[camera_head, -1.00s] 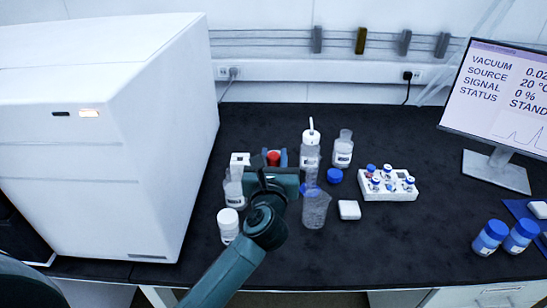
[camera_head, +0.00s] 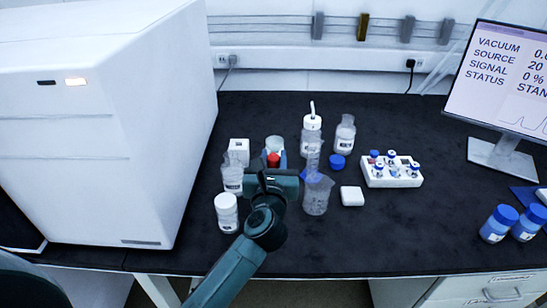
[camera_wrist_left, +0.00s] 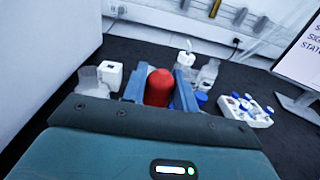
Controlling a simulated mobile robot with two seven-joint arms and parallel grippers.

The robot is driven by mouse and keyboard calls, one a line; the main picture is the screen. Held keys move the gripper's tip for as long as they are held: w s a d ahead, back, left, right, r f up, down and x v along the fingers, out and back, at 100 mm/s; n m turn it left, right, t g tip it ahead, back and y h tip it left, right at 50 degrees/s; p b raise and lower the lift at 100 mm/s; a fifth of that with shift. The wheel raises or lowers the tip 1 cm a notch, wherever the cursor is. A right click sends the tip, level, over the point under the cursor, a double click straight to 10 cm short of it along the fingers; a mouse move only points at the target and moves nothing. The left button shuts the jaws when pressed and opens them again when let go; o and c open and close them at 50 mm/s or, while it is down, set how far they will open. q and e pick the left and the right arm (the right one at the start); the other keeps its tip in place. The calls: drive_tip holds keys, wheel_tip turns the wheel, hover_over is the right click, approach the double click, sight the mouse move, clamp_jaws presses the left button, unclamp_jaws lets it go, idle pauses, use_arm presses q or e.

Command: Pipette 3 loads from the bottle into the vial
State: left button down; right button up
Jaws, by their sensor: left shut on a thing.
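My left gripper (camera_head: 274,157) is shut on a pipette whose red bulb (camera_head: 273,161) stands up between the blue fingers; the bulb also shows large in the left wrist view (camera_wrist_left: 158,88). The pipette's lower part is hidden by the gripper. A clear, uncapped bottle with a white label (camera_head: 345,136) stands behind and to the right, with a blue cap (camera_head: 337,161) lying near it. A white rack (camera_head: 378,183) holds several small blue-capped vials (camera_head: 393,169) farther right. I cannot tell which vessel is the task's vial. My right gripper is not in view.
A clear beaker (camera_head: 317,196) and a white block (camera_head: 352,196) stand right of the gripper. A white-lidded bottle (camera_head: 226,212) is left.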

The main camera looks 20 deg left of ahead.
use_arm(q)
drive_tip(key=shift+f+b, duration=0.4)
drive_tip(key=shift+f, duration=0.3)
drive_tip(key=shift+f+b, duration=0.8)
drive_tip(key=shift+f, duration=0.2)
drive_tip(key=shift+f+b, duration=0.4)
drive_tip(key=shift+f, duration=0.1)
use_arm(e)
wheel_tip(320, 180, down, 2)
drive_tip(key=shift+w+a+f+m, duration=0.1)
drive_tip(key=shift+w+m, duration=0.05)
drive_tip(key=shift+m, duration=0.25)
use_arm(q)
drive_tip(key=c, duration=1.6)
unclamp_jaws()
drive_tip(key=shift+c, duration=0.2)
drive_tip(key=shift+r, duration=0.1)
